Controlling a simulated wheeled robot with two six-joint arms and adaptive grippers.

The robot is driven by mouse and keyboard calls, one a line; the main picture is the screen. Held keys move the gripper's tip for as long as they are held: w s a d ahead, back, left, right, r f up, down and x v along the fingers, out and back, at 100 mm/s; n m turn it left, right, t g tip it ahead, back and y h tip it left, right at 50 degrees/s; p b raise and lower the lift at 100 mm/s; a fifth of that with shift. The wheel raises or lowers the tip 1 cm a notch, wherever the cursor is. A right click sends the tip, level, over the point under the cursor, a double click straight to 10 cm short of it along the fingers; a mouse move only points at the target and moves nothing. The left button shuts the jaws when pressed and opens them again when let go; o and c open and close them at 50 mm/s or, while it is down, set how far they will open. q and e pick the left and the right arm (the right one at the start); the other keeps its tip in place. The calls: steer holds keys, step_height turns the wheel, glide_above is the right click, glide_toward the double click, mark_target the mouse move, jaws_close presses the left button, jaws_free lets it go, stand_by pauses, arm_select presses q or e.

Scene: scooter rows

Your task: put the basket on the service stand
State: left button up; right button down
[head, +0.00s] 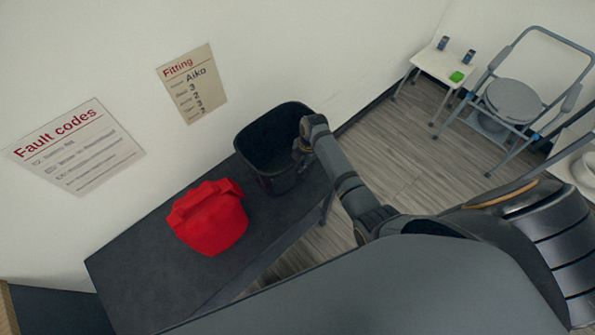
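The basket (259,149) is a black, open-topped bin. In the head view it stands upright at the far end of a dark grey bench (145,265), close to the wall; this bench may be the service stand, but I cannot tell for certain. My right gripper (299,152) is at the basket's right rim, overlapping it. Its fingertips are small and dark against the basket, so whether they are closed on the rim is unclear. My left gripper is out of view.
A red bag or case (209,218) sits on the bench beside the basket. A white side table (443,66) with small items and a grey commode chair (513,100) stand at the upper right. Wooden floor (405,150) between them is clear.

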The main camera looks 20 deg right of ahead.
steer(key=shift+w+f, duration=0.1)
steer(key=shift+f, duration=2)
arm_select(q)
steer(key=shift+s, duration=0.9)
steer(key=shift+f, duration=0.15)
arm_select(e)
steer(key=shift+f, duration=0.1)
steer(key=c, duration=1.5)
jaws_free()
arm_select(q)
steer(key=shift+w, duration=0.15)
arm_select(e)
step_height(320, 180, up, 12)
glide_above(298, 176)
steer(key=s+d, duration=0.2)
steer(key=shift+w+d, duration=0.15)
